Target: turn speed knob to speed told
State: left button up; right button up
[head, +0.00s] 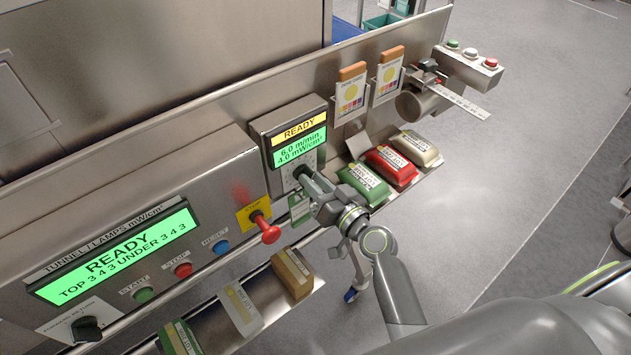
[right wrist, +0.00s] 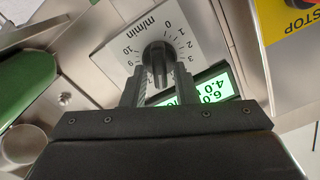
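The speed knob (right wrist: 158,58) is black and round with a raised grip bar, on a white dial plate (right wrist: 112,48) marked m/min, in the right wrist view. The numbers 0 to 3 show on one side and 9 and 10 on the other; the rest are hidden. My right gripper (right wrist: 160,78) has one finger on each side of the grip bar, with narrow gaps visible, so it looks open around it. In the head view my right gripper (head: 306,178) is at the small panel, covering most of the knob. Its display (head: 299,144) reads READY, 6.0 m/min, 4.0 mW/cm². My left gripper is not in view.
Green (head: 361,184), red (head: 390,166) and cream (head: 416,148) packs lie on a shelf to the right. A tunnel/lamps display (head: 115,255) is at the left. Open floor lies at the right.

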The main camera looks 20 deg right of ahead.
grip_shut()
jog(key=m, duration=0.2)
jog(key=shift+f+m, duration=0.1)
jog(key=shift+m, duration=0.2)
jog(key=shift+d+m, duration=0.1)
jog(key=shift+m, duration=1.3)
jog(key=shift+o, duration=1.2)
grip_release()
jog(key=shift+s, duration=0.1)
